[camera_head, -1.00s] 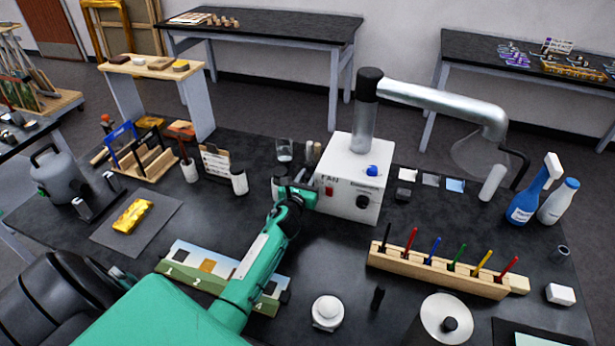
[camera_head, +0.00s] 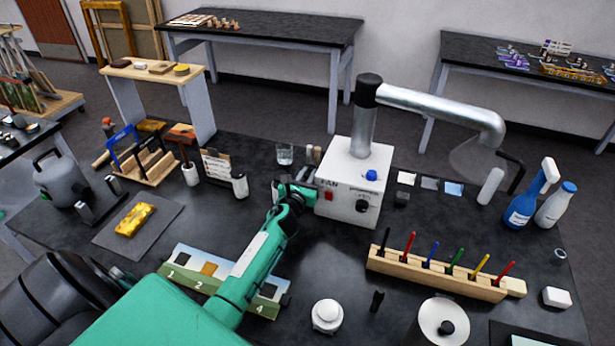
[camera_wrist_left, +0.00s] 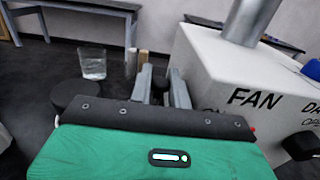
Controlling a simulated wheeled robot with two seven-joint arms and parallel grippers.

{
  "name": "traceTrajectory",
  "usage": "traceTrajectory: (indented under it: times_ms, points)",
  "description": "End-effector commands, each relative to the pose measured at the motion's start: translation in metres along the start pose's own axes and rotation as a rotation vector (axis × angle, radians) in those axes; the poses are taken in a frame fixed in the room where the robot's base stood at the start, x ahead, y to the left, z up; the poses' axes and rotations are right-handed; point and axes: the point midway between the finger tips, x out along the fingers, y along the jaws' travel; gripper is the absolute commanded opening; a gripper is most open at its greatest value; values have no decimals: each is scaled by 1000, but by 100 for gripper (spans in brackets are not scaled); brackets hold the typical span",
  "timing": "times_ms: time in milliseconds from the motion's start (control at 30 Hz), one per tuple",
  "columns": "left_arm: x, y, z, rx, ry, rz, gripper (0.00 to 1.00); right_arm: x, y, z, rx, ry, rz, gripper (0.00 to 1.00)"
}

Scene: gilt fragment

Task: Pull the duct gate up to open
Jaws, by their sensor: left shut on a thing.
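The white fan box (camera_head: 340,208) stands at the middle of the black bench, with a silver duct (camera_head: 363,133) rising from its top. My left gripper (camera_head: 309,191) is at the box's left side, its green housing hiding much of that side. In the left wrist view its two grey fingers (camera_wrist_left: 162,88) stand beside the box, with a dark knob (camera_wrist_left: 161,79) between them. The gripper is shut on this dark piece, which seems to be the duct gate's handle. The gate plate itself is hidden. My right gripper is not in view.
A glass (camera_head: 284,154) stands behind my left gripper. A numbered panel (camera_head: 197,268) lies under my left forearm. The air above the box's left side looks clear.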

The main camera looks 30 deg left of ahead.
Motion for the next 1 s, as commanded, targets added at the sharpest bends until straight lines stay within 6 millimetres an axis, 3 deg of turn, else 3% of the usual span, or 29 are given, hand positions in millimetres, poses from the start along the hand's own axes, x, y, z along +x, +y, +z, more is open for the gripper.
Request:
traceTrajectory:
  times_ms: [133,167,200,567,767,1000]
  points:
    - [0,0,-1,0,-1,0,0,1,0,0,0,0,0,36]
    - [0,0,-1,0,-1,0,24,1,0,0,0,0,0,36]
    - [0,0,-1,0,-1,0,25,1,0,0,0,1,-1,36]
    - [-5,0,-2,1,0,0,25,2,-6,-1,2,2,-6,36]
    - [-31,0,-3,1,1,-2,25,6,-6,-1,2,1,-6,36]
    - [-77,0,-4,2,1,-2,25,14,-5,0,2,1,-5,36]
